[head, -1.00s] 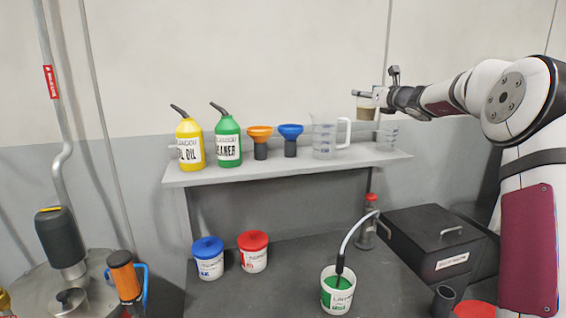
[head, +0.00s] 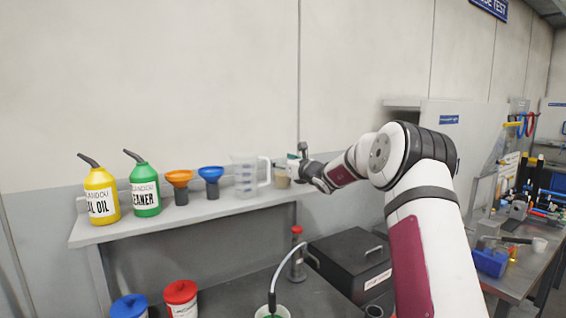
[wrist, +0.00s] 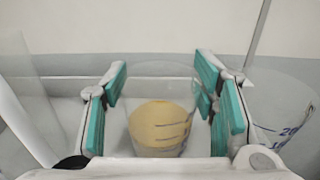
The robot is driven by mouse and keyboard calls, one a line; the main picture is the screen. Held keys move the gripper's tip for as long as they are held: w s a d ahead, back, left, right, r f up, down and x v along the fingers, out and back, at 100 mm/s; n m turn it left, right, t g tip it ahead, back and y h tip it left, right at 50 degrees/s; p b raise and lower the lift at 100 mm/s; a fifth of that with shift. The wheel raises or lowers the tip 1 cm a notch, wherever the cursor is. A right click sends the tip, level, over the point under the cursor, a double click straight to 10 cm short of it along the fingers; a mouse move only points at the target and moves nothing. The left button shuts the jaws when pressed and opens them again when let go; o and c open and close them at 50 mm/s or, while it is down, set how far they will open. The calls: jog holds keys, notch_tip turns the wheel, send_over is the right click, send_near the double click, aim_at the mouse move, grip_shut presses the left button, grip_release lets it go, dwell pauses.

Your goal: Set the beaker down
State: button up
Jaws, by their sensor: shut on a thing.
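The beaker (head: 281,178) is clear with tan contents. In the head view it is at the right end of the wall shelf (head: 215,206), just right of the measuring jug. My gripper (head: 291,166) is shut on it. In the wrist view the beaker (wrist: 157,127) stands between the teal pads of my gripper (wrist: 163,98), its tan contents seen from above. It looks upright and at shelf level. I cannot tell whether its base touches the shelf.
The clear measuring jug (head: 245,177) stands close on the left. A second clear beaker with blue marks (wrist: 285,112) is close on the right in the wrist view. Two funnels (head: 210,180) and yellow and green bottles (head: 144,188) stand further left. A black box (head: 348,255) is below.

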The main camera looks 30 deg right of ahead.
jog(key=o, duration=1.1)
jog(key=shift+f, duration=0.1)
